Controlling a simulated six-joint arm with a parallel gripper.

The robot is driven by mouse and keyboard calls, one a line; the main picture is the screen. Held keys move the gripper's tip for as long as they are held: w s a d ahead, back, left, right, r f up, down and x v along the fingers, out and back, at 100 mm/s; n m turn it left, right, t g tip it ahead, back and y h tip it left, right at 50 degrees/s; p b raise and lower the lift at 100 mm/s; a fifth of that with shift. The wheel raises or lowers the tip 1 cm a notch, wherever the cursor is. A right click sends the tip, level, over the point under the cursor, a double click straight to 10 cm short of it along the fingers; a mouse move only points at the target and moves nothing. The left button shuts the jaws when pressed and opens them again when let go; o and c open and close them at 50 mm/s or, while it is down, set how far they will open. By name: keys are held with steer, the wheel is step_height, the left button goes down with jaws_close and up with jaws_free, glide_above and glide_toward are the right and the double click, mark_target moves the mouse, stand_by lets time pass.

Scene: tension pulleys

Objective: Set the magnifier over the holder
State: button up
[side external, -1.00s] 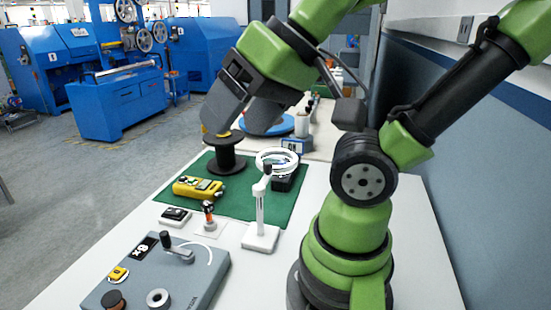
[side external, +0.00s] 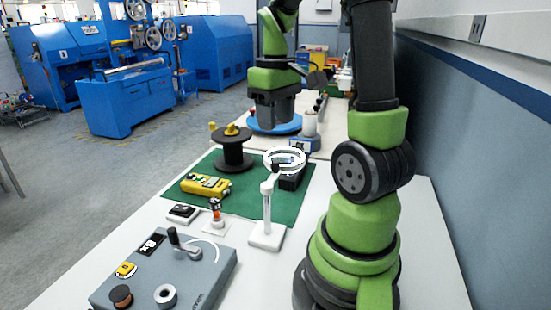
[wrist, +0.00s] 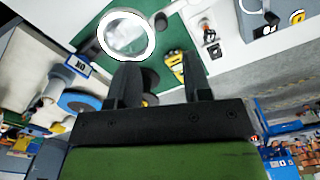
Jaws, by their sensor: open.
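The magnifier is a white ring lens (side external: 303,160) on a jointed arm rising from a white stand (side external: 266,236). Its ring shows large in the wrist view (wrist: 152,36). A dark box (side external: 292,182), which may be the holder, sits under or just behind the ring on the green mat; the ring partly hides it. My gripper (side external: 274,121) is above and behind the magnifier, near the blue disc, in the side view. In the wrist view its two dark fingers (wrist: 162,80) are apart with nothing held between them. The ring lies beyond the left fingertip.
A black spool (side external: 233,152) with a yellow piece on top stands on the green mat (side external: 260,205), beside a yellow meter (side external: 205,186). A grey crank box (side external: 195,265) is at the front. A blue disc (side external: 262,124) lies behind. The wall is at right.

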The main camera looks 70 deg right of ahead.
mark_target(275, 161)
step_height(275, 161, down, 9)
steer(key=shift+f, duration=0.2)
stand_by(0.3)
jaws_close()
